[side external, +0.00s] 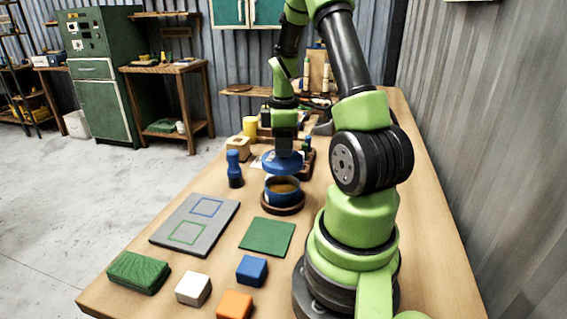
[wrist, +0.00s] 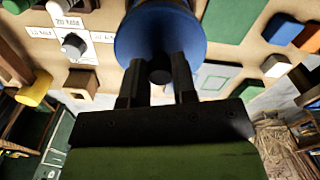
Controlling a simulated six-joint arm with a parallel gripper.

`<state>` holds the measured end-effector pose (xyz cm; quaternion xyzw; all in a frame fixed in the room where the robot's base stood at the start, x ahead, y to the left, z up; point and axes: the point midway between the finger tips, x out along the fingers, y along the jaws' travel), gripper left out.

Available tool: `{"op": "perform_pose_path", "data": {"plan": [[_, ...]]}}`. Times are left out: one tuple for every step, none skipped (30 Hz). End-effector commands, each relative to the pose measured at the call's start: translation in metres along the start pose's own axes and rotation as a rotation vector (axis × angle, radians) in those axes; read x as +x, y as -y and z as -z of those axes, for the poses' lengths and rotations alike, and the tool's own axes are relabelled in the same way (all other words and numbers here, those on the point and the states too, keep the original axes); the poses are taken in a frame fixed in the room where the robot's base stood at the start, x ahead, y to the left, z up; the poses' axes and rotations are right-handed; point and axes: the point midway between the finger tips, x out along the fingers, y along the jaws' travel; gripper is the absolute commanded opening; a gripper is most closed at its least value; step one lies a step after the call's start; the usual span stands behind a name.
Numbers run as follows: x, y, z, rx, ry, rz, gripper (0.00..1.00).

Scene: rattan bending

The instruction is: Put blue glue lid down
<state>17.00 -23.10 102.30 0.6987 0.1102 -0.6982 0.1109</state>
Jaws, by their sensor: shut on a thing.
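The blue glue lid (side external: 283,163) hangs level below my gripper (side external: 285,150) in the side view. My gripper is shut on the lid's dark knob. The lid is just above the blue glue pot (side external: 283,198), with a gap through which the brown glue shows. The pot stands on a dark round base. In the wrist view, the lid (wrist: 150,35) fills the top middle, with the two fingers of my gripper (wrist: 160,75) on either side of its knob. The pot is hidden there behind the lid.
A blue upright object (side external: 234,170) stands left of the pot. A grey board (side external: 172,214) with blue and green outlines and a green mat (side external: 267,237) lie nearer. A green block (side external: 139,272) and white, blue and orange cubes (side external: 235,304) line the front.

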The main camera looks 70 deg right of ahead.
Motion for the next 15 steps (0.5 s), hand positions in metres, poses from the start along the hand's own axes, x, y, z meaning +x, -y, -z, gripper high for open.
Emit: {"op": "perform_pose_path", "data": {"plan": [[-0.011,-0.001,0.000,0.000,-0.002,-0.007,0.03],[-0.016,0.000,0.000,0.001,-0.001,-0.006,0.03],[-0.022,0.000,0.001,-0.002,-0.002,-0.005,0.03],[-0.025,0.001,0.001,-0.010,-0.001,-0.004,0.03],[-0.027,0.003,0.003,-0.023,-0.001,-0.002,0.03],[-0.029,0.008,0.005,-0.055,0.000,-0.001,0.03],[-0.029,0.013,0.008,-0.088,0.001,0.002,0.03],[-0.028,0.019,0.012,-0.129,0.002,0.004,0.03],[-0.025,0.029,0.017,-0.195,0.002,0.006,0.03],[-0.023,0.037,0.021,-0.251,0.003,0.007,0.03],[-0.020,0.046,0.024,-0.309,0.004,0.008,0.03],[-0.016,0.058,0.028,-0.385,0.003,0.007,0.03],[-0.013,0.067,0.030,-0.441,0.003,0.008,0.03],[-0.011,0.075,0.032,-0.495,0.003,0.008,0.03],[-0.008,0.085,0.034,-0.560,0.002,0.007,0.03]]}}
